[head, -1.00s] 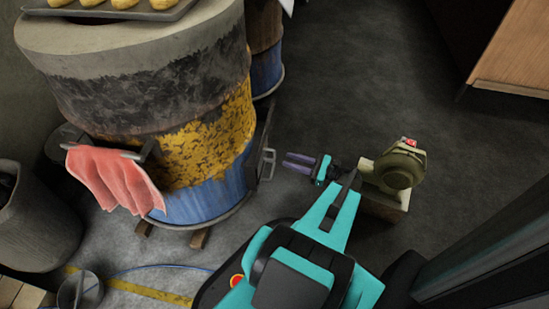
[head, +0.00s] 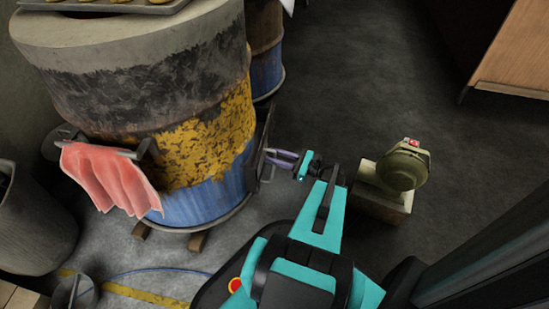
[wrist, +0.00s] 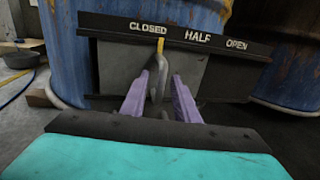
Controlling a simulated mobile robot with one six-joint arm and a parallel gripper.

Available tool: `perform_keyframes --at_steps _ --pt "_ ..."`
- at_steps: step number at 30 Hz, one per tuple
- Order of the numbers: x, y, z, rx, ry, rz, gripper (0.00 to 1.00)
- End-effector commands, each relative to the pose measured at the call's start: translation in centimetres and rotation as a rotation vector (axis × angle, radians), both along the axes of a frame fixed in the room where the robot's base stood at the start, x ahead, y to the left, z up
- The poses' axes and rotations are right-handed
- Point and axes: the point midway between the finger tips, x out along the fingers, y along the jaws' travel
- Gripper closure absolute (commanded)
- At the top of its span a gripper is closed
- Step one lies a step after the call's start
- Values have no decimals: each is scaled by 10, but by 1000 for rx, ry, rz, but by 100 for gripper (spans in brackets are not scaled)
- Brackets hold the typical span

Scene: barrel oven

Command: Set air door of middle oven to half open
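The air door (wrist: 120,68) is a grey plate low on the blue barrel oven (head: 190,130). A black strip (wrist: 215,38) above it reads CLOSED, HALF, OPEN from left to right. A yellow pointer (wrist: 160,46) sits below the right end of CLOSED. A grey loop handle (wrist: 157,75) stands out from the door. My gripper (wrist: 160,97) has its two purple fingers on either side of the handle, with a narrow gap to it. In the head view my gripper (head: 280,158) reaches the oven's right side, where the handle is mostly hidden.
A pink towel (head: 108,178) hangs on a bar at the oven's front. Another blue barrel (head: 266,70) stands behind. A blower (head: 402,167) on a pale block (head: 382,198) stands right of my arm. Open floor lies beyond it.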

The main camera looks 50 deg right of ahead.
Motion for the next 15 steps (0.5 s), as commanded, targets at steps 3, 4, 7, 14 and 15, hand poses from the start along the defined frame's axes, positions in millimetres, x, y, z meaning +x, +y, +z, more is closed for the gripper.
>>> perform_keyframes --at_steps 3,4,7,14,15 --pt "0 0 0 0 0 0 72" --pt "0 0 0 0 0 0 74" --pt "0 0 0 0 0 0 91" --pt "0 0 0 0 0 0 100" --pt "0 0 0 0 0 0 100"
